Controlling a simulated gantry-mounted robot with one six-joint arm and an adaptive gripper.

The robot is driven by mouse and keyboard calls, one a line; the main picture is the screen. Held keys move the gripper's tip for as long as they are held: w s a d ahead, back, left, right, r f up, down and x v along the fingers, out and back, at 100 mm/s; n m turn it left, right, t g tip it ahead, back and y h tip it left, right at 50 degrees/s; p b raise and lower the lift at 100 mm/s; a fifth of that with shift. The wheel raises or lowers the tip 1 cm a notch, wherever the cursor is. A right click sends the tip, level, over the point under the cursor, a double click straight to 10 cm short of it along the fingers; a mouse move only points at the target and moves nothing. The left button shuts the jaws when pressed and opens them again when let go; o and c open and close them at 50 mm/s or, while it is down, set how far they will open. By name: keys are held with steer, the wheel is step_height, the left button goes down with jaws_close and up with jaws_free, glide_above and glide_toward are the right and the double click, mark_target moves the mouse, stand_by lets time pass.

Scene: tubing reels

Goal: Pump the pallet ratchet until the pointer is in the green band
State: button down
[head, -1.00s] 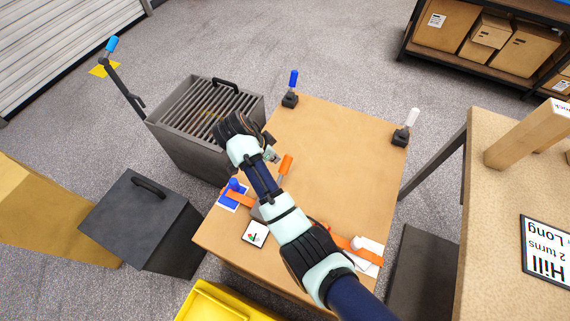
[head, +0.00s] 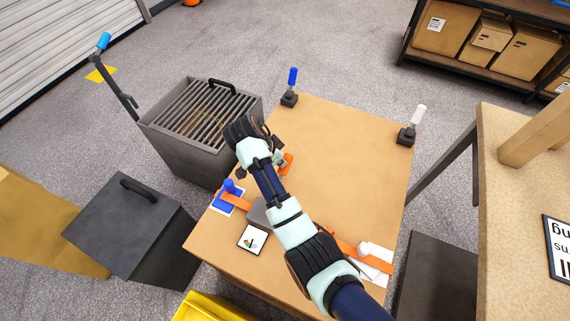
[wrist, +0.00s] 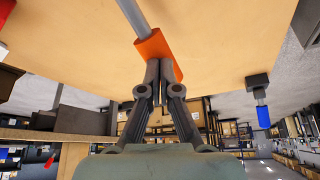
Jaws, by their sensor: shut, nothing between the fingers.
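The ratchet has a grey body (head: 258,212) on an orange strap across the wooden table or pallet top (head: 340,160). Its lever ends in an orange grip (head: 287,160). The wrist view shows the orange grip (wrist: 153,44) on a grey rod (wrist: 133,14). My gripper (head: 275,158) is shut and empty beside the orange grip; its fingertips (wrist: 160,66) overlap the grip's end in the wrist view, and contact is not certain. The gauge card (head: 253,239) lies before the ratchet, showing small red and green marks. The pointer's exact place is too small to tell.
A blue clamp (head: 229,188) and a white clamp (head: 376,252) sit at the strap ends. Blue-handled (head: 290,85) and white-handled (head: 410,125) posts stand at the far corners. A slatted grey bin (head: 190,150) stands at left.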

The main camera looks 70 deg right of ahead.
step_height(320, 180, down, 3)
steer(key=shift+f+b, duration=0.15)
steer(key=shift+b, duration=0.55)
steer(key=shift+w+a+r+p, duration=0.1)
steer(key=shift+r+p, duration=0.15)
steer(key=shift+p, duration=0.1)
steer(key=shift+w+a+r+p, duration=0.2)
steer(key=shift+w+a+p, duration=0.15)
steer(key=shift+a+p, duration=0.2)
steer(key=shift+w+a+r+p, duration=0.2)
steer(key=shift+w+a+p, duration=0.2)
steer(key=shift+a, duration=0.2)
steer(key=v, duration=0.7)
steer(key=shift+r, duration=0.25)
steer(key=shift+a, duration=0.1)
